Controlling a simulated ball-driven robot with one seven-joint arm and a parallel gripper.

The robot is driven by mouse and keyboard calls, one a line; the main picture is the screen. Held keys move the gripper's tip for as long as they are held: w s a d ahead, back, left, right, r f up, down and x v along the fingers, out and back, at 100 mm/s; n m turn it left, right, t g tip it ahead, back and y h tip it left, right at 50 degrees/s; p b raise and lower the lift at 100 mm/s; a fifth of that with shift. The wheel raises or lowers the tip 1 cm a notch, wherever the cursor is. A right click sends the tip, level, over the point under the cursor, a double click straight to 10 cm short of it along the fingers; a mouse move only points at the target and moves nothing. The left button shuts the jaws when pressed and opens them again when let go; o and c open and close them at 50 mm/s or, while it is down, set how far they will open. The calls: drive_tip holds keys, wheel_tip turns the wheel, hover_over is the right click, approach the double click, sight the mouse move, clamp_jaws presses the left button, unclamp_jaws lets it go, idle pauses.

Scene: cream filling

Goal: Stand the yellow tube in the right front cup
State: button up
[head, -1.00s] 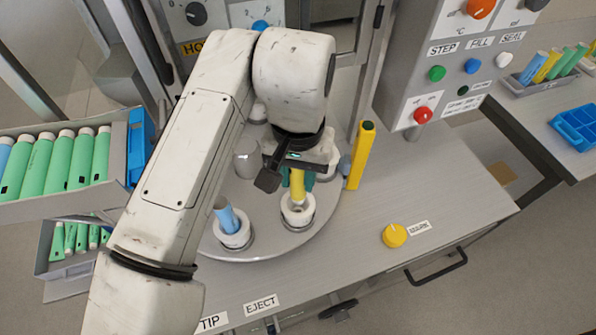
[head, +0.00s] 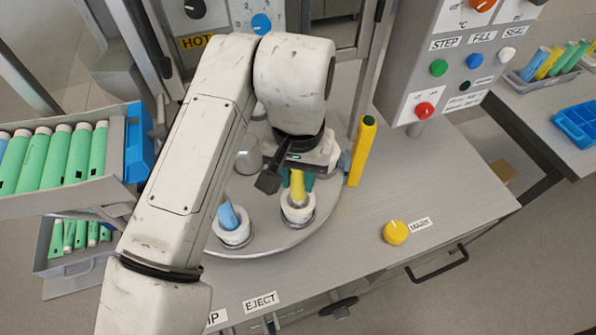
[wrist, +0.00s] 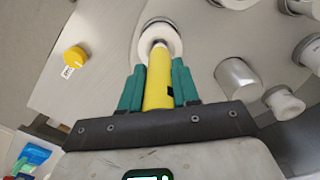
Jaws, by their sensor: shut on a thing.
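The yellow tube (wrist: 158,84) is between the green fingers of my gripper (wrist: 158,88), which is shut on it. In the head view the tube (head: 297,186) stands nearly upright, its lower end at the opening of the right front white cup (head: 298,212). In the wrist view the tube's far end overlaps the cup (wrist: 172,35); how deep it sits is hard to tell. A blue tube (head: 228,215) leans in the left front cup (head: 232,236). My gripper (head: 297,180) is just above the right front cup.
The cups stand on a round grey turntable (head: 275,248). A tall yellow post (head: 361,152) stands close to the right of my gripper. A yellow knob (head: 396,232) sits on the bench to the right. A tray of green tubes (head: 60,190) is at the left.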

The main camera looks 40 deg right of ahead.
drive_tip(key=shift+f+b, duration=0.85)
drive_tip(key=shift+f, duration=0.55)
drive_tip(key=o, duration=1.1)
drive_tip(key=shift+c, duration=0.2)
wheel_tip(320, 180, up, 11)
drive_tip(key=shift+f, duration=0.1)
